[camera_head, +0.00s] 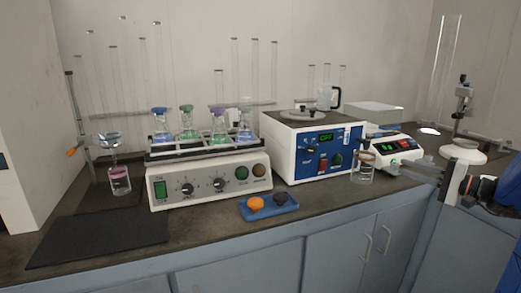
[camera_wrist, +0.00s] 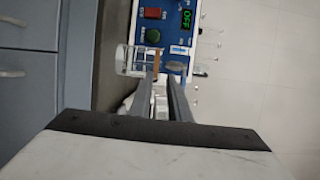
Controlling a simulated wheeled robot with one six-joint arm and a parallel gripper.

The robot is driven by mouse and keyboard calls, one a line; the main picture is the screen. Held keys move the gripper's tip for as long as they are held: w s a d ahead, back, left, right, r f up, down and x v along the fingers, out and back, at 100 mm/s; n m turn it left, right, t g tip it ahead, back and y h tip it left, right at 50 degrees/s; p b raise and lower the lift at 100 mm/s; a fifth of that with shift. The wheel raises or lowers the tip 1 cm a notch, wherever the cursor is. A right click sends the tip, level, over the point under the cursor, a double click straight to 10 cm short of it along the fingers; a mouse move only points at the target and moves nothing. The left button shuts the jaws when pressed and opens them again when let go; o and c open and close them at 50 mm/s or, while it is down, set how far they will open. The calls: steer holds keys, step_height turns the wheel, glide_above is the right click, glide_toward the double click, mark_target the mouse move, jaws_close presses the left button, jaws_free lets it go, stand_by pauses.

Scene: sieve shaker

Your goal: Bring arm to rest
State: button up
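My gripper (camera_head: 381,164) reaches in from the right edge of the head view, low over the counter and in front of the instruments. In the wrist view its two grey fingers (camera_wrist: 163,78) run forward with a narrow gap between them. A small clear glass jar (camera_head: 362,173) with a brownish top stands upright near the counter's front, just left of the fingertips. The jar also shows sideways beyond the fingers in the wrist view (camera_wrist: 128,60). The fingertips overlap its top end there; whether they touch it is unclear.
A blue-fronted instrument (camera_head: 315,155) stands behind the jar, with a white device (camera_head: 403,146) to its right. A stand with a white base (camera_head: 463,154) is farther right. A shaker with flasks (camera_head: 208,184) and a blue tray (camera_head: 269,207) are left. Open floor space lies before the cabinets.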

steer(key=s+a+f+n+g+h, duration=0.15)
steer(key=s+a+f+g, duration=0.25)
steer(key=s+a, duration=0.5)
steer(key=s+a+f+n+g+h, duration=0.1)
steer(key=s+a+f+n+g, duration=0.3)
steer(key=a, duration=0.9)
steer(key=s+d+f+n+h, duration=0.1)
steer(key=s+f+n+h, duration=0.1)
steer(key=s, duration=0.8)
steer(key=s+f+n+h, duration=0.3)
steer(key=s+f+h, duration=0.1)
steer(key=s+h, duration=0.3)
steer(key=shift+s+d+f+g, duration=0.3)
steer(key=shift+s+d+g, duration=0.1)
steer(key=shift+s, duration=1)
